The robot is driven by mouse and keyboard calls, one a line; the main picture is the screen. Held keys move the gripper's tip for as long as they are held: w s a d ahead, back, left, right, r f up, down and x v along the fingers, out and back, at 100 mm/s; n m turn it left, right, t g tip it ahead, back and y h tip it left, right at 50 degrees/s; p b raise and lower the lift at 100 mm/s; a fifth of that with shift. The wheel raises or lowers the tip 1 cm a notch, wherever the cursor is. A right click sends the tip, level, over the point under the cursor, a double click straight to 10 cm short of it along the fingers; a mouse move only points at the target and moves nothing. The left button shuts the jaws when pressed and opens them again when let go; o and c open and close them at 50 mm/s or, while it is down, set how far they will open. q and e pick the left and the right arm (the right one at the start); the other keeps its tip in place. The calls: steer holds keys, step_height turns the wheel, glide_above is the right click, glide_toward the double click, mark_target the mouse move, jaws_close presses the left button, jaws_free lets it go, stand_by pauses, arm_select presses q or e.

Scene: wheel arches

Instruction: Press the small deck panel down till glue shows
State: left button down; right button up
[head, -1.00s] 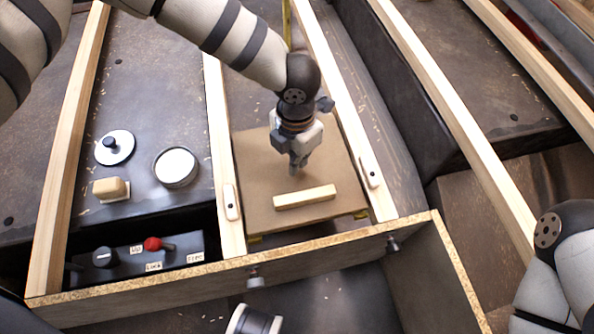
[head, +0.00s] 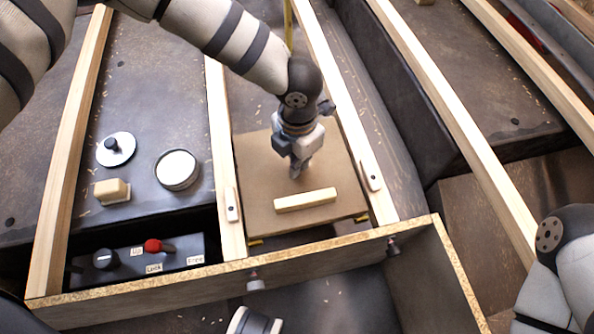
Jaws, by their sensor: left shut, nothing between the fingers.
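The small deck panel (head: 260,180) is a brown square board between two pale wooden rails, with a light wood bar (head: 305,200) lying on it near its front edge. Small yellow patches (head: 255,241) show beneath the panel's front edge; I cannot tell whether they are glue. My left gripper (head: 295,176) is shut and empty, pointing down at the panel just behind the bar. Its fingertips look to be at the panel surface, but contact is not certain. The arm hides part of the panel's back edge.
Left of the panel are a round tin (head: 177,169), a black-knobbed white disc (head: 116,149), a pale block (head: 111,190) and a control box with a red knob (head: 153,246). A front board (head: 200,280) crosses before the panel. Rails (head: 430,95) run at right.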

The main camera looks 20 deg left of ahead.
arm_select(q)
steer(key=shift+f+b, duration=0.45)
steer(key=shift+f, duration=0.55)
arm_select(e)
steer(key=shift+s+f, duration=0.15)
steer(key=shift+f, duration=0.25)
steer(key=shift+r, duration=0.2)
stand_by(0.4)
arm_select(q)
steer(key=shift+s+f, duration=0.15)
steer(key=shift+f, duration=0.05)
stand_by(1.1)
step_height(320, 180, up, 8)
steer(key=p, duration=0.7)
arm_select(e)
steer(key=s+v, duration=0.1)
steer(key=v, duration=0.5)
steer(key=shift+r+t, duration=0.4)
arm_select(q)
steer(key=shift+r, duration=0.1)
